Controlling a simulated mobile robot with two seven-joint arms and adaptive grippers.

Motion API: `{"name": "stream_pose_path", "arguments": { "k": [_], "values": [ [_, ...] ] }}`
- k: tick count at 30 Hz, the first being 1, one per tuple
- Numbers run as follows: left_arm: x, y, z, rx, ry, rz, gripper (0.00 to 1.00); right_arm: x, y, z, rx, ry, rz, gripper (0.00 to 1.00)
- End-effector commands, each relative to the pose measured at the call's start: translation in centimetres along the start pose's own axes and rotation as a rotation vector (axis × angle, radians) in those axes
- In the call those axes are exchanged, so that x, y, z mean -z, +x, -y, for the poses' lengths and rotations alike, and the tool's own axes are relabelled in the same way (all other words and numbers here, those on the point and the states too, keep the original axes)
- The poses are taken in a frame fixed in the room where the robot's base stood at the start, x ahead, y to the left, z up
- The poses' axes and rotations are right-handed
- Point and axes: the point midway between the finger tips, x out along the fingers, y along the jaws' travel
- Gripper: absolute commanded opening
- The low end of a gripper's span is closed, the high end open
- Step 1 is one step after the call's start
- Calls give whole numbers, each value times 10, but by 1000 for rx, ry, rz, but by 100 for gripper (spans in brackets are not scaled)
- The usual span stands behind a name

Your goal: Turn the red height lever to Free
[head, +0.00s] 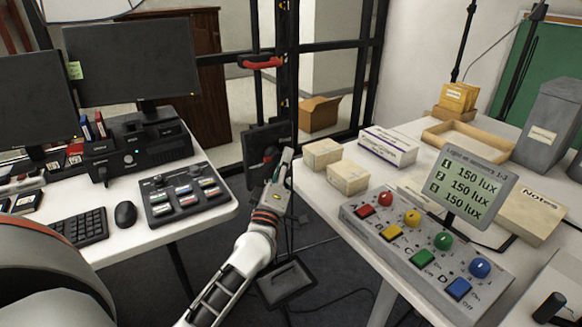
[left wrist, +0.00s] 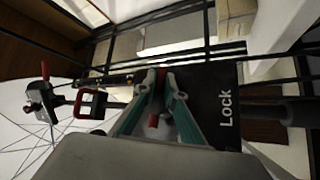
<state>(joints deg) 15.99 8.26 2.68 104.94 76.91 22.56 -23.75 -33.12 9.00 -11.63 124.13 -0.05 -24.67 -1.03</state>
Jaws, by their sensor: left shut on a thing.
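My left gripper (head: 280,158) reaches up to a black panel (head: 268,138) on the dark upright stand in the middle of the head view. In the left wrist view its teal fingers (left wrist: 161,80) are closed around a small red lever (left wrist: 153,120), which shows between them. The black panel (left wrist: 225,105) is behind and to the right of the fingers there, with the word "Lock" in white. A "Free" mark cannot be seen. In the head view the gripper mostly hides the lever. My right gripper is not in view.
A red handle (head: 260,62) sits higher on the stand. The left desk (head: 205,222) holds monitors and a control box (head: 182,195). The right table (head: 325,190) holds a lux button panel (head: 425,255) and small boxes. A dark tray (head: 285,282) is low between the tables.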

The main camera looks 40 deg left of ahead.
Motion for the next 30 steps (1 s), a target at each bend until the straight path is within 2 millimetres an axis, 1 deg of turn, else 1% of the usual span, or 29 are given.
{"name": "stream_pose_path", "arguments": {
  "k": [1,12,18,19,20,30],
  "values": [
    [-7,-4,11,-3,-8,-4,0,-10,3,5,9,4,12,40],
    [0,1,-1,-57,-69,-58,0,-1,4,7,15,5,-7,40],
    [0,1,-2,-57,-69,-58,0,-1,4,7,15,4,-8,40],
    [0,1,-2,-57,-69,-58,15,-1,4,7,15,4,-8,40],
    [0,1,-2,-57,-69,-58,17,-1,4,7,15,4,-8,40],
    [0,-1,-2,-57,-68,-57,17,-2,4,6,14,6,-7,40]
  ]
}}
